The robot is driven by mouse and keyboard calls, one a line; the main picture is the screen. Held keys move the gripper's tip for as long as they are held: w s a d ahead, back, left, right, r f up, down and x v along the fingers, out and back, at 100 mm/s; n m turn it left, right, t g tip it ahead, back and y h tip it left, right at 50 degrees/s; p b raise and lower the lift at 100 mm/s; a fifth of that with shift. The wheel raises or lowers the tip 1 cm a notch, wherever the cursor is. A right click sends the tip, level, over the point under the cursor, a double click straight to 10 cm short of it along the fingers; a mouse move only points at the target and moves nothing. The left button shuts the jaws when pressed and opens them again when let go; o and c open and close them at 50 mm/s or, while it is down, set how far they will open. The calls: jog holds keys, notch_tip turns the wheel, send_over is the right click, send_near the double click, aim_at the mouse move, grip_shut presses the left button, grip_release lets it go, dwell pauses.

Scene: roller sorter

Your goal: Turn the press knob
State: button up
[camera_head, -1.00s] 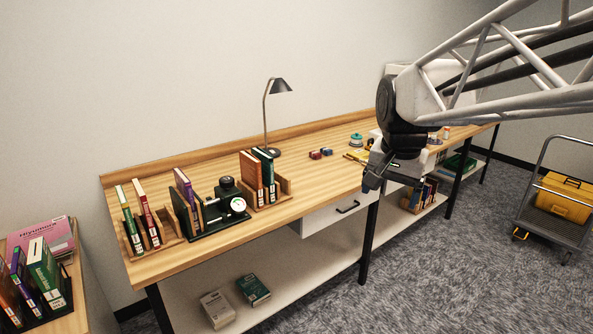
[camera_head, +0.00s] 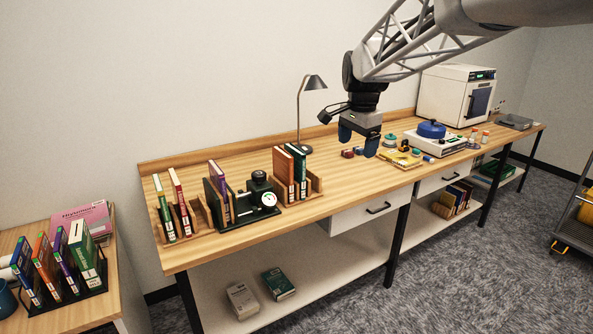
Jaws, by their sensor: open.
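The press (camera_head: 262,193) is a small black device with a dark round knob (camera_head: 259,176) on top and a white dial (camera_head: 268,199) on its front. It stands on the wooden bench between book holders, with a purple book (camera_head: 218,180) at its left side. My gripper (camera_head: 358,146) hangs over the bench, right of the press and beyond the right book holder. Its two blue-grey fingers point down and are apart, with nothing seen between them. It does not touch the press.
Upright books in a right wooden holder (camera_head: 312,187) stand between press and gripper. A desk lamp (camera_head: 299,112) rises behind. Small red and blue blocks (camera_head: 348,153) lie near my fingers. A white device with a blue top (camera_head: 432,130) and a white oven (camera_head: 455,95) stand farther right.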

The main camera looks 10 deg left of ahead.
jog(key=w+a+f+m, duration=0.2)
jog(key=w+a+f, duration=0.1)
jog(key=w+a, duration=0.45)
jog(key=w+a+f+m, duration=0.1)
jog(key=w+a+f, duration=0.2)
jog(key=w+a, duration=0.45)
jog(key=m+g, duration=0.1)
jog(key=m, duration=0.3)
send_over(259, 173)
jog(key=f, duration=1)
jog(key=shift+d, duration=0.3)
jog(key=shift+w+a+f, duration=0.15)
jog(key=shift+a+f, duration=0.25)
jog(key=shift+a, duration=0.05)
jog(key=shift+f, duration=0.15)
jog(key=shift+f, duration=3.75)
jog(key=shift+c, duration=0.5)
